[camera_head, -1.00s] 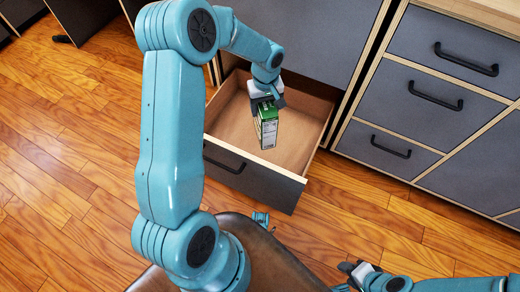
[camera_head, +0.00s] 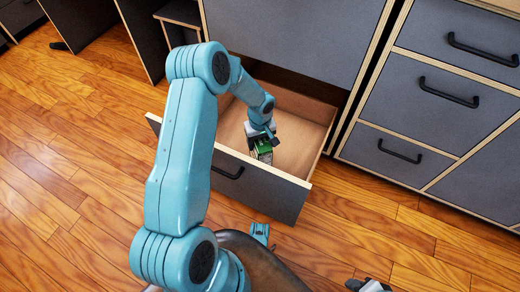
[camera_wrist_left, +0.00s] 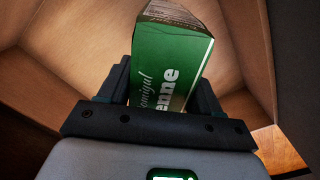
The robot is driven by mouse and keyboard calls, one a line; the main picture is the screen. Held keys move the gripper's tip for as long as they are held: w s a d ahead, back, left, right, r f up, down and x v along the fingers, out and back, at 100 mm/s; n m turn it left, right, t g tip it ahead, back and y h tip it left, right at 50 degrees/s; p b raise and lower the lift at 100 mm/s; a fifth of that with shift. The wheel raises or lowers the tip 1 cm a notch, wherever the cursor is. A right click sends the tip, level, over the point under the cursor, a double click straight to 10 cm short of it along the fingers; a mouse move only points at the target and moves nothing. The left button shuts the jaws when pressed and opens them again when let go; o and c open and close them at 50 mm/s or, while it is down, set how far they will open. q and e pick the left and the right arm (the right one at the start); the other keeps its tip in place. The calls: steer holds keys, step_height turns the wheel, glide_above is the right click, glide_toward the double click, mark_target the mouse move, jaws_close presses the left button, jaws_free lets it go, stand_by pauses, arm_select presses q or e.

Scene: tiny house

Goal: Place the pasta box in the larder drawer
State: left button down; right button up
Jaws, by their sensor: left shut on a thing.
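The larder drawer (camera_head: 262,190) is pulled open, with a dark grey front and a bare wooden inside. My left gripper (camera_head: 262,140) is over the drawer, shut on the green pasta box (camera_head: 263,155). The box hangs inside the drawer's outline, close behind its front panel, which partly hides it. In the left wrist view the box (camera_wrist_left: 172,55) stands between the two black fingers, with wooden drawer walls around it. I cannot tell whether it touches the drawer floor. My right gripper (camera_head: 368,285) is cut off at the bottom edge, and its jaws are unclear.
Grey cabinet drawers (camera_head: 440,110) with black handles stand shut at the right. A large grey panel (camera_head: 300,40) rises behind the open drawer. A small dark stool or table (camera_head: 180,14) is at the back left. The wooden floor (camera_head: 70,170) at left is clear.

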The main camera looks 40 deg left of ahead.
arm_select(q)
step_height(320, 180, down, 4)
steer(key=shift+f+b, duration=0.1)
steer(key=shift+b, duration=0.6)
steer(key=shift+f, duration=0.1)
steer(key=shift+c, duration=1)
jaws_free()
step_height(320, 180, up, 12)
steer(key=p, duration=0.4)
steer(key=shift+p, duration=0.35)
